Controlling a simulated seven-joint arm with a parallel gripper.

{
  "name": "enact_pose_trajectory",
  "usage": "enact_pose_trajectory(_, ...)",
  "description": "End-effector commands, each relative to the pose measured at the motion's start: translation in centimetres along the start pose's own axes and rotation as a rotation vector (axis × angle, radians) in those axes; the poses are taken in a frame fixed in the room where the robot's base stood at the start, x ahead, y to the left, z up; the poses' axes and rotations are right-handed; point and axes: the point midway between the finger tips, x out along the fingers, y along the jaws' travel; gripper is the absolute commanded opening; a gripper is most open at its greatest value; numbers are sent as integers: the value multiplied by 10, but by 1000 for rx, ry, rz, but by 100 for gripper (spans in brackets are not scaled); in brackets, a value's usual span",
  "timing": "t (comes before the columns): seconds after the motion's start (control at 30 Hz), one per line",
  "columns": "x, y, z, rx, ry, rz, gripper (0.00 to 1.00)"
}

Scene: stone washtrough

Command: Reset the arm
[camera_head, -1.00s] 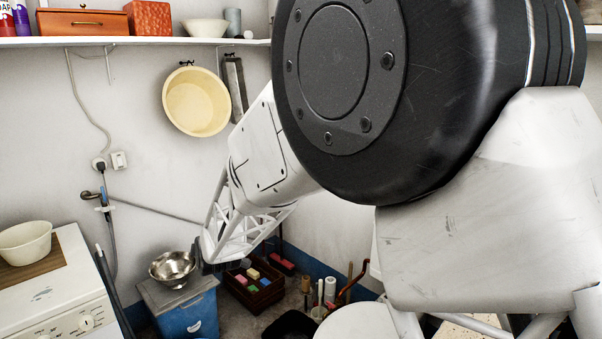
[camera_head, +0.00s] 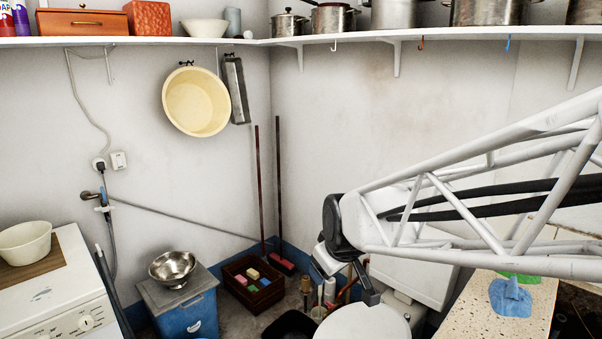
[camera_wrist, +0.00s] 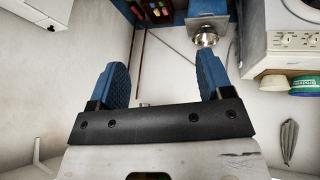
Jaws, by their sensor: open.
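My gripper (camera_wrist: 160,85) shows in the wrist view with its two blue fingers wide apart and nothing between them. The gripper's fingertips cannot be made out clearly in that view.
A washing machine (camera_head: 62,300) stands left. A shelf (camera_head: 350,37) holds pots. A speckled counter (camera_head: 480,310) with a blue cloth (camera_head: 510,298) is at right.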

Motion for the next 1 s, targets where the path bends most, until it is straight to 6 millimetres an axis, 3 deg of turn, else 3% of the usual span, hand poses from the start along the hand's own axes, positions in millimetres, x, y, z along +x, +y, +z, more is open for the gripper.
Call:
enact_pose_trajectory(0.23, -55, 3, 86, 255, -127, 5, 73)
enact_pose_trajectory(0.5, -100, -11, 171, 518, -259, 27, 73)
enact_pose_trajectory(0.7, -117, -22, 205, 633, -316, 41, 73)
enact_pose_trajectory(1.0, -120, -25, 214, 662, -332, 45, 73)
